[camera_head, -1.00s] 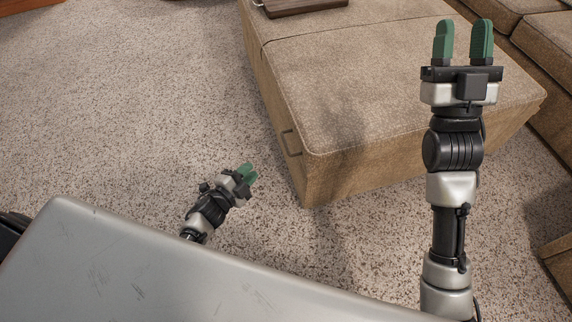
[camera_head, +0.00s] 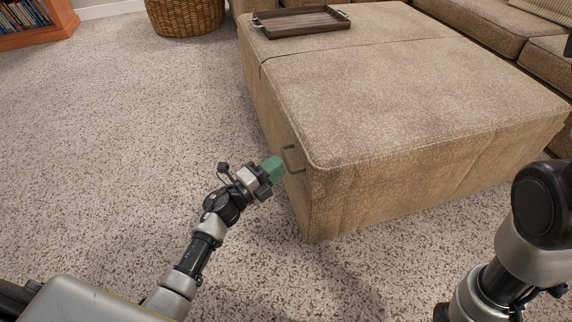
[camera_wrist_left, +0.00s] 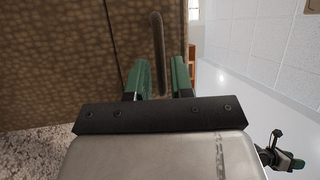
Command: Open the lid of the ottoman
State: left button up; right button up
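The tan fabric ottoman (camera_head: 410,90) fills the middle and right of the head view, its lid flat and closed. A dark metal handle (camera_head: 292,158) is on its left side near the front corner. My left gripper (camera_head: 272,168) is close to this handle. In the left wrist view the handle (camera_wrist_left: 158,50) lies between the two green fingers of my left gripper (camera_wrist_left: 160,78), which are apart with a gap on each side. My right gripper is outside the head view. A small green-tipped gripper (camera_wrist_left: 290,162), apparently my right one, shows in the wrist view.
A dark wooden tray (camera_head: 302,21) lies on the far part of the ottoman. A wicker basket (camera_head: 185,15) and a bookshelf (camera_head: 30,25) stand at the back left. A tan sofa (camera_head: 490,35) is behind at the right. The carpet (camera_head: 140,120) left of the ottoman is clear.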

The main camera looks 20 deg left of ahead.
aim_at(286, 158)
pick_arm(q)
jog(key=shift+b+x, duration=0.5)
jog(key=shift+x, duration=1.35)
grip_shut()
